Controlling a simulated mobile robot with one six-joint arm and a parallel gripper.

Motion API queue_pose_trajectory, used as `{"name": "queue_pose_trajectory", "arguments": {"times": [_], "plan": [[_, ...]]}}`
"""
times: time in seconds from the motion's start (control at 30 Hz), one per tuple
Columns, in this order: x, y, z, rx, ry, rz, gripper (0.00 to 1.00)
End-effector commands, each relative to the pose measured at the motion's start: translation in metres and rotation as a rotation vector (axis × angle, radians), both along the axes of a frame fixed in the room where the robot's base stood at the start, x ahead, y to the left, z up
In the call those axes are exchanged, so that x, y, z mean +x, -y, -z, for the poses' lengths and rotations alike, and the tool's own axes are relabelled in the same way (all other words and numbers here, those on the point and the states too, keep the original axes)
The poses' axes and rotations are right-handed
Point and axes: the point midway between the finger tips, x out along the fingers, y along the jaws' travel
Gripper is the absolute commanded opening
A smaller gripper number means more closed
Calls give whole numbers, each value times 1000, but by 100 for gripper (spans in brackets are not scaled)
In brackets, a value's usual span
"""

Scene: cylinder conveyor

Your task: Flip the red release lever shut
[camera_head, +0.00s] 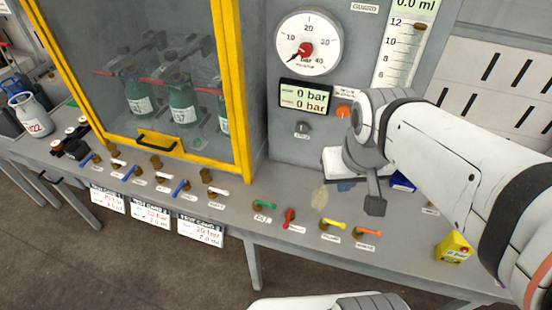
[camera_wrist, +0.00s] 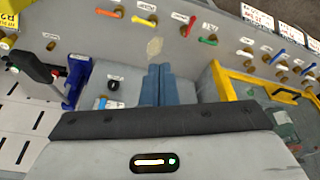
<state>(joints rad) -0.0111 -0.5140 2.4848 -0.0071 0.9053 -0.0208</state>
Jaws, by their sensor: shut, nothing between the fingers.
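The red lever (camera_head: 289,215) sits on the bench's front part, between the green lever (camera_head: 264,204) and the yellow lever (camera_head: 334,223). Its handle points roughly front to back, while the green and yellow handles lie more sideways. It also shows in the wrist view (camera_wrist: 189,25), above and right of my fingers. My gripper (camera_head: 347,187) hangs over the bench, behind and to the right of the red lever and apart from it. In the wrist view its blue fingers (camera_wrist: 157,83) are together and empty.
An orange lever (camera_head: 367,233) stands right of the yellow one. A yellow-framed guard cabinet (camera_head: 242,120) with green bottles is at left. A blue item (camera_head: 403,182) lies behind my gripper, and a yellow box (camera_head: 453,249) stands at the right edge.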

Motion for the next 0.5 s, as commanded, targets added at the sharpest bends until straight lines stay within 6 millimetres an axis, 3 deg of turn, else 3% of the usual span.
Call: {"name": "queue_pose_trajectory", "arguments": {"times": [0.27,0.5], "plan": [[60,-44,56,-106,-154,-370,0],[113,-109,132,-219,-307,-792,0]]}}
